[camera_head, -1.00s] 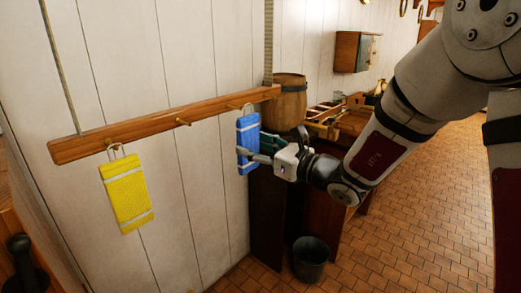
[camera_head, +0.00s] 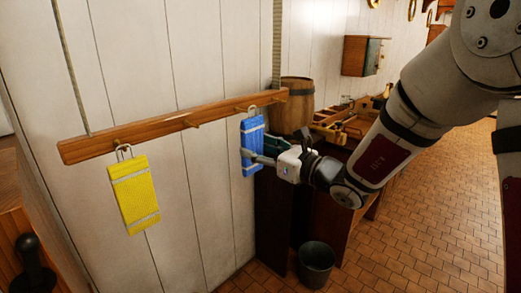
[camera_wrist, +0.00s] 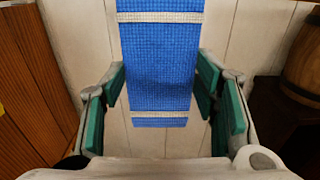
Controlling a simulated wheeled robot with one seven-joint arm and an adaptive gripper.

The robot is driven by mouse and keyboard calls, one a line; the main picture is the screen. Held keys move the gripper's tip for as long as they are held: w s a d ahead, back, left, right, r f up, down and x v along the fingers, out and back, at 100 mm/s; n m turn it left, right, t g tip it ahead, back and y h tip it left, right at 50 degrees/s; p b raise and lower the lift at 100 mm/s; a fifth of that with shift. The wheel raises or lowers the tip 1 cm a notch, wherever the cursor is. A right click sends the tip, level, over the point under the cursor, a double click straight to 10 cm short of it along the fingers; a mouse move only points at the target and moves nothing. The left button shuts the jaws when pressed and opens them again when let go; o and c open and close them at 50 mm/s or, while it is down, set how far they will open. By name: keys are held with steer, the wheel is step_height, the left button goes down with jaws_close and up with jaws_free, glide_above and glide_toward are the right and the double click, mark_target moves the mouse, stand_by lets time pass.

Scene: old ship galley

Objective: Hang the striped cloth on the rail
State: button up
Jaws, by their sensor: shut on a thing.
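The wooden rail (camera_head: 160,131) with pegs runs along the white wall. A blue cloth with white bands (camera_head: 252,135) hangs upright at the rail's right end, with a pale loop at its top. The loop is close to the right peg; I cannot tell whether it is around it. My gripper (camera_head: 256,157) is shut on the lower part of this cloth. In the wrist view, the green finger pads (camera_wrist: 162,88) are at both side edges of the blue cloth (camera_wrist: 160,50). A yellow cloth with pale bands (camera_head: 134,195) hangs by its loop from the left peg.
A wooden barrel (camera_head: 297,104) stands behind my gripper, just right of the rail's end. A dark wooden bench with a tray (camera_head: 345,125) is beside it. A dark bucket (camera_head: 316,262) is on the tiled floor. The middle peg (camera_head: 190,124) is bare.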

steer(key=shift+b+x, duration=0.3)
steer(key=shift+x, duration=0.5)
stand_by(0.6)
steer(key=shift+w+a+f+b, duration=0.25)
steer(key=shift+f+b, duration=0.15)
steer(key=shift+f, duration=0.1)
stand_by(0.8)
steer(key=shift+s, duration=0.1)
steer(key=o, duration=1.3)
steer(key=shift+c, duration=0.2)
